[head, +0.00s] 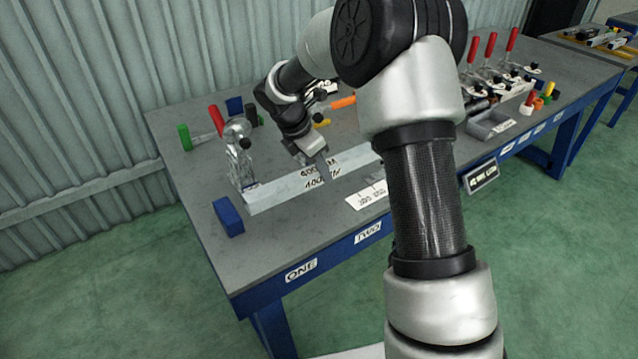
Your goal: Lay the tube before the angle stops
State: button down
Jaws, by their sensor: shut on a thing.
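The tube (275,191) is a long pale grey square bar with a dark printed label, running from lower left to upper right over the near left part of the bench. My gripper (324,173) reaches down onto it near the label and is shut on it. The tube's right end passes behind my arm. I cannot tell whether its underside touches the bench top. I cannot clearly pick out the angle stops; a blue block (228,216) sits by the tube's left end and another blue piece (234,106) stands farther back.
A red-handled toggle clamp (238,150) stands just behind the tube's left end, with a green-ended part (184,137) farther left. A white label card (366,195) lies in front of the tube. Several red-handled clamps (490,50) and a grey tray (490,126) are at the right.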

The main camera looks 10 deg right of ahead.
aim_at(319, 181)
jog(key=shift+f+b, duration=0.5)
jog(key=shift+f, duration=1.55)
jog(key=shift+f, duration=0.15)
jog(key=c, duration=1.3)
grip_release()
